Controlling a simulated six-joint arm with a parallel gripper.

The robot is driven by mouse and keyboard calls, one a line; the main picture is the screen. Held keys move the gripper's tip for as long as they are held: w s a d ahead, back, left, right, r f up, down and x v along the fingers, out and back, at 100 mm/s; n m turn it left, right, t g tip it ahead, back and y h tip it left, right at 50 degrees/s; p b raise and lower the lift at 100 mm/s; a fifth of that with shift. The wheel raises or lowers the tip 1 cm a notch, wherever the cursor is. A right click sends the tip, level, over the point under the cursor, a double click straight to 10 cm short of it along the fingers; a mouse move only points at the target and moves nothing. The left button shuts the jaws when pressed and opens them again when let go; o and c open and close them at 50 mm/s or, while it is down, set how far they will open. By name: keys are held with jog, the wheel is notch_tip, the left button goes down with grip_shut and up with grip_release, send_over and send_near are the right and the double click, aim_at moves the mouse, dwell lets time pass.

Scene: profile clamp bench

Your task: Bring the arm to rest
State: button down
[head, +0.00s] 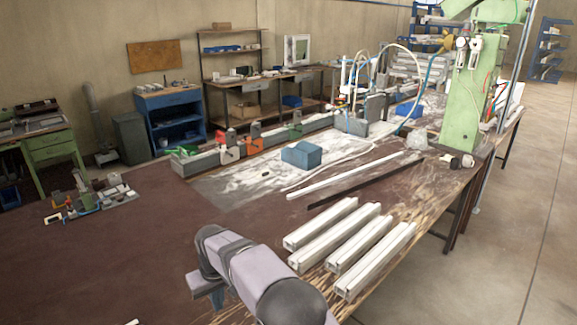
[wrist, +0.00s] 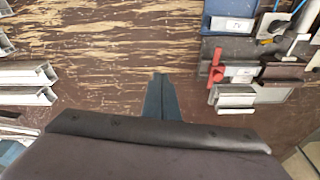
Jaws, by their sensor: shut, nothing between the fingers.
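My gripper (wrist: 160,78) is shut and empty in the wrist view, its two dark blue-grey fingers together over the brown worn tabletop. In the head view my gripper (head: 217,301) shows only partly, below the end of my pale arm at the lower middle. It is over the near part of the workbench (head: 120,245), left of the white profiles (head: 345,235). Nothing is seen touching the fingers. How high they are above the bench is hard to tell.
White profile ends (wrist: 35,85) lie left of my gripper in the wrist view. A red clamp handle (wrist: 216,66) with grey profile pieces lies at right. In the head view a blue block (head: 302,155) and a green machine column (head: 462,110) stand farther back. The left bench is mostly clear.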

jog(key=s+d+r+m, duration=0.2)
jog(key=s+d, duration=0.1)
jog(key=d, duration=0.7)
jog(key=s+d+r+m, duration=0.1)
jog(key=s+d+r, duration=0.15)
jog(key=d, duration=0.85)
jog(key=s+d+f+m+g, duration=0.1)
jog(key=s+d+m, duration=0.1)
jog(key=s+d, duration=0.5)
jog(key=s+d+f+m+h, duration=0.1)
jog(key=s+d, duration=0.5)
jog(key=s, duration=0.8)
jog(key=shift+d+f+m+g+b, duration=0.35)
jog(key=shift+d+f+m+g, duration=0.05)
jog(key=shift+f+m, duration=0.1)
